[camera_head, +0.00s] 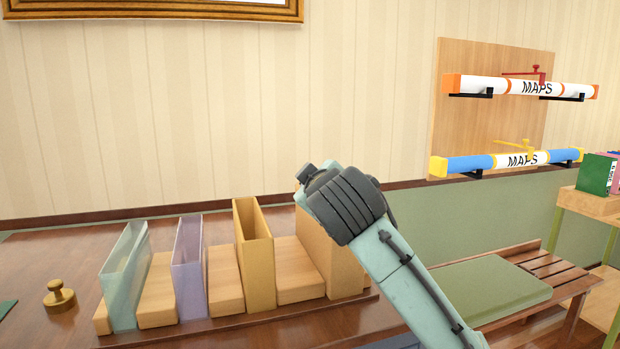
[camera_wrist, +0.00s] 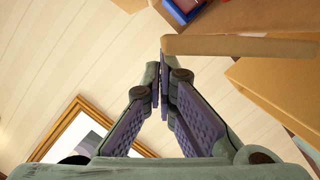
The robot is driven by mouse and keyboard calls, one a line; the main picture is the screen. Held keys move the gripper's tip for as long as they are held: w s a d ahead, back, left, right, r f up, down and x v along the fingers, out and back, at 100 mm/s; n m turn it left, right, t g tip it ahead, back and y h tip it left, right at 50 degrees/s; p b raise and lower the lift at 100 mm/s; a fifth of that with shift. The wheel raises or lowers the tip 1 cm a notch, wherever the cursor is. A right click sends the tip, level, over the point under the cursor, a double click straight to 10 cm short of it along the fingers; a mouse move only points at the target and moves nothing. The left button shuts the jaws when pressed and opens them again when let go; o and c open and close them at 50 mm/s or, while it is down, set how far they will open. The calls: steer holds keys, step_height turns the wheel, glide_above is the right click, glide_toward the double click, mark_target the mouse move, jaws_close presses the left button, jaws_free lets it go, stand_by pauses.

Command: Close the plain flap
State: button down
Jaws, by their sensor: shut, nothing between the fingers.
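My gripper (camera_wrist: 160,80) is shut and empty in the wrist view, its fingertips together. A plain tan wooden panel (camera_wrist: 240,46), which may be the plain flap, lies just right of the fingertips and runs out to the right edge. Its near end is very close to the right finger; I cannot tell whether they touch. Past it is a brown wooden surface with a blue and red item (camera_wrist: 183,9) at the top edge. In the head view my arm reaches up in the middle, and my gripper is hidden; I cannot pick out a flap there.
A wooden rack (camera_head: 230,322) on the dark table holds several upright holders and wooden blocks. A brass weight (camera_head: 59,297) stands at left. Map tubes (camera_head: 520,87) hang at upper right. A bench with a green cushion (camera_head: 490,288) stands right of my arm.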

steer(key=shift+w+d+m+p, duration=0.2)
steer(key=shift+d+m+p, duration=0.35)
steer(key=shift+m, duration=0.45)
stand_by(0.3)
steer(key=shift+w+d+m+g+y+p, duration=0.1)
steer(key=shift+d+m+g+y+p, duration=0.15)
steer(key=shift+m+g+y+p, duration=0.35)
steer(key=shift+w+d+f+m+y+p, duration=0.1)
steer(key=shift+d+f+m+y+p, duration=0.2)
steer(key=shift+m, duration=0.35)
steer(key=shift+w+d+f+m+y+p, duration=0.1)
steer(key=shift+d+m+p, duration=0.2)
steer(key=shift+m, duration=0.3)
steer(key=shift+w+d+f+m+y+p, duration=0.1)
steer(key=shift+d+f+m+y+p, duration=0.25)
steer(key=shift+m, duration=0.3)
steer(key=shift+r, duration=0.15)
